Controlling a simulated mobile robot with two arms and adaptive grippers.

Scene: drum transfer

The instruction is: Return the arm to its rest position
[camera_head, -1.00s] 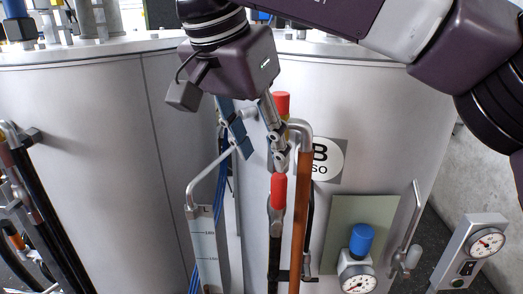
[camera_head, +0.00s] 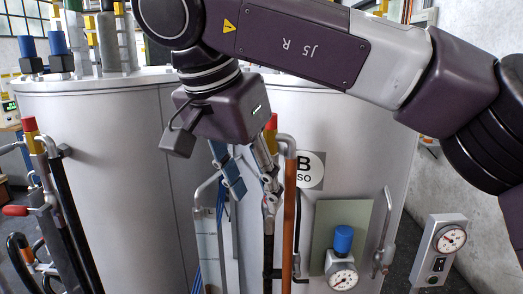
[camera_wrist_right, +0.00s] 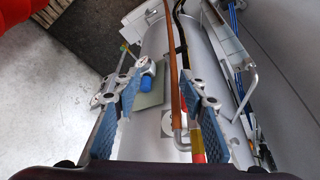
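My right arm reaches in from the right in the head view. My right gripper (camera_head: 252,194) hangs in front of the large grey drum (camera_head: 120,130). In the right wrist view its two blue-padded fingers (camera_wrist_right: 167,78) stand apart with nothing held between them. A copper-coloured pipe (camera_head: 290,215) runs upright just right of the fingers in the head view. A red-topped handle (camera_head: 271,121) shows behind the gripper; its red and yellow end (camera_wrist_right: 197,143) lies beside the right-hand finger in the wrist view. My left gripper is out of view.
A gauge (camera_head: 342,276) with a blue cap (camera_head: 344,239) sits on the drum's front. A separate gauge box (camera_head: 440,250) stands at the lower right. Dark hoses and a red-tipped lever (camera_head: 15,211) are at the left. Bare floor (camera_wrist_right: 50,110) shows in the wrist view.

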